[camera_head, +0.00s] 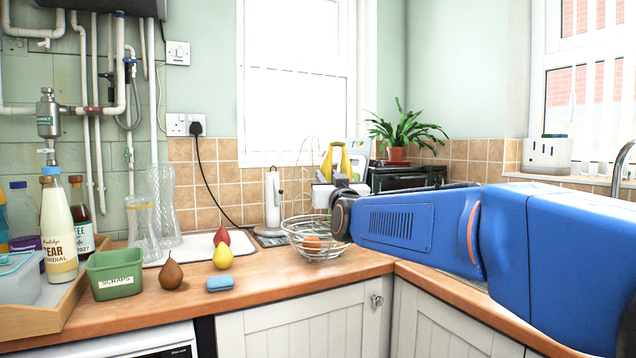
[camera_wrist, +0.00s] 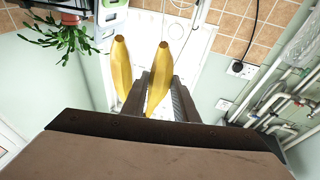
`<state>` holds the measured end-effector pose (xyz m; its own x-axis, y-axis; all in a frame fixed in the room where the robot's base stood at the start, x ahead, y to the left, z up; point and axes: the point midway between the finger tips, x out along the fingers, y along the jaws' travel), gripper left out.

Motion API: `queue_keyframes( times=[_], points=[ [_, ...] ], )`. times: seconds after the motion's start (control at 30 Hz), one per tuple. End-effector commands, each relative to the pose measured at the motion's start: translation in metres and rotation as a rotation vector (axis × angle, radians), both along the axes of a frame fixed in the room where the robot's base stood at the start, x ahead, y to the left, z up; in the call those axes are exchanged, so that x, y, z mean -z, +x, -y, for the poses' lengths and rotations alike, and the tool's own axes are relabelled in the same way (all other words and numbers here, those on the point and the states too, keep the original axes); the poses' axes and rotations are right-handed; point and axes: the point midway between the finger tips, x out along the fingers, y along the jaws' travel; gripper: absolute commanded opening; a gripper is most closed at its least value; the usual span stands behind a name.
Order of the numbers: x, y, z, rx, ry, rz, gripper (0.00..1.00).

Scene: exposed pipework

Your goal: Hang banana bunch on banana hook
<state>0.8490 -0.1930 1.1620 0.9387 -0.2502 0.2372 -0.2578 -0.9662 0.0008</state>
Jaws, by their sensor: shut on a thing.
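The yellow banana bunch (camera_head: 345,163) is up in the air at the middle of the head view, above the wire fruit bowl. In the wrist view two bananas (camera_wrist: 121,75) show, and the right one lies between my gripper's fingers (camera_wrist: 160,100). My gripper (camera_head: 333,190) is shut on the bunch. The banana hook (camera_head: 298,162) is a thin wire arch rising from the bowl (camera_head: 312,246), just left of the bunch. The bunch and hook look apart, but the depth between them is unclear. The bunch's stem is not clearly seen.
An orange fruit lies in the bowl. A paper-towel holder (camera_head: 272,202) stands left of it. Pears (camera_head: 172,273), a blue sponge (camera_head: 220,283), a green scraps tub (camera_head: 115,273) and bottles occupy the left counter. A plant (camera_head: 398,135) stands behind on the right.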

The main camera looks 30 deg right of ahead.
Motion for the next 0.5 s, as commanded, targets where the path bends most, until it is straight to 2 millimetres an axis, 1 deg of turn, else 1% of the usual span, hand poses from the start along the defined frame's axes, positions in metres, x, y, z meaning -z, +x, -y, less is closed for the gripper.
queue_keyframes(
  times=[0.5],
  points=[
    [0.002,0.022,0.0,0.0,0.001,0.0,0.0]
  ],
)
